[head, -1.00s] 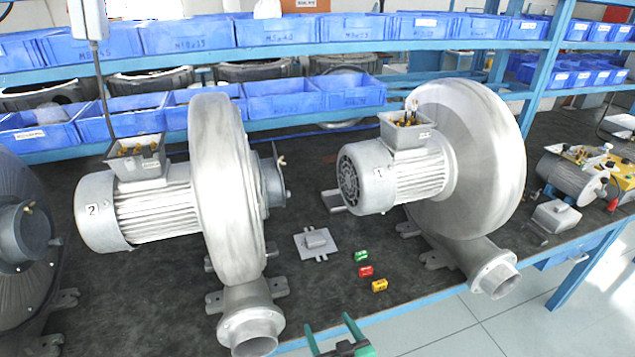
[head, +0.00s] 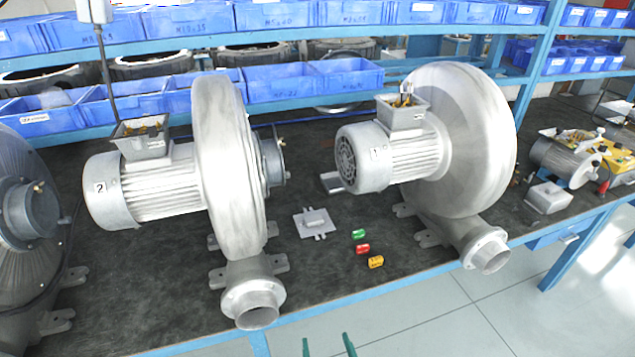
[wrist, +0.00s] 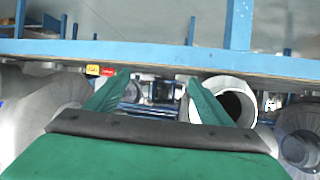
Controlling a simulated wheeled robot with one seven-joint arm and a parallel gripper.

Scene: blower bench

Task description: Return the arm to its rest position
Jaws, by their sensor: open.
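My gripper (head: 327,346) shows only as two green fingertips at the bottom edge of the head view, in front of the bench's front edge. In the wrist view my gripper (wrist: 155,95) has its two green fingers spread apart with nothing held between them. The rest of my arm is out of the head view.
A bench (head: 150,310) carries blower 2 (head: 225,170) at left and blower 1 (head: 460,140) at right. Between them lie a grey cover plate (head: 314,223) and green (head: 358,234), red (head: 363,249) and yellow (head: 376,262) small parts. Open floor (head: 420,325) lies in front.

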